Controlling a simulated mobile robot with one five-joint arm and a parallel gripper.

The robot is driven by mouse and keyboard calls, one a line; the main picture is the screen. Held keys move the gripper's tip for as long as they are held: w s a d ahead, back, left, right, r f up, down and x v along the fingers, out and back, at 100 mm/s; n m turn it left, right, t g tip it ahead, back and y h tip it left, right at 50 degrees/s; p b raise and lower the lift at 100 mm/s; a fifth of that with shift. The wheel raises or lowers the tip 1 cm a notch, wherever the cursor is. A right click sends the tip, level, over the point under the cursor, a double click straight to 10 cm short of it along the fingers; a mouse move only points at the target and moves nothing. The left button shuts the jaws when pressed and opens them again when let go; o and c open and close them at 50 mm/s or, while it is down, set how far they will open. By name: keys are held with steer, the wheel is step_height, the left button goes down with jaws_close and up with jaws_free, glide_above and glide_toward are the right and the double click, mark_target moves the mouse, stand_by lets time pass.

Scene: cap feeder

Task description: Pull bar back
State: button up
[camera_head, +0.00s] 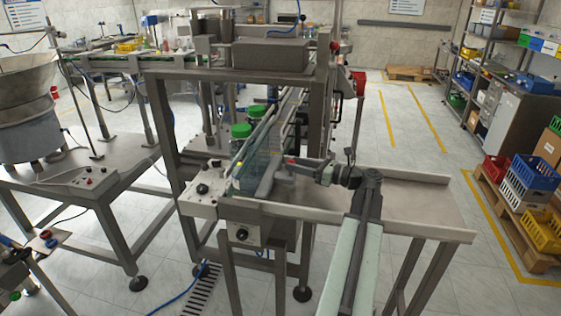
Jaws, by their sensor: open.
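My arm reaches up from the bottom of the picture and bends left at its wrist. My gripper (293,163) points left over the front end of the machine and is open. Its fingers are small and partly blend with what lies behind them. A grey rounded bar-like piece (268,182) lies just left of and below the fingers, beside a clear guard panel (245,165). I cannot tell for sure whether this is the bar, or whether the fingers touch it.
A grey table with a raised rim (430,228) spans the right, under my arm. Green-capped containers (241,130) stand behind the guard. A control box with a black knob (203,189) is at left. A heavy frame (165,130) surrounds the conveyor.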

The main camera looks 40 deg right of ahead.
mark_target(283, 173)
steer(key=x, duration=0.5)
steer(key=shift+w+a, duration=0.1)
steer(key=shift+w, duration=0.1)
jaws_close()
stand_by(1.1)
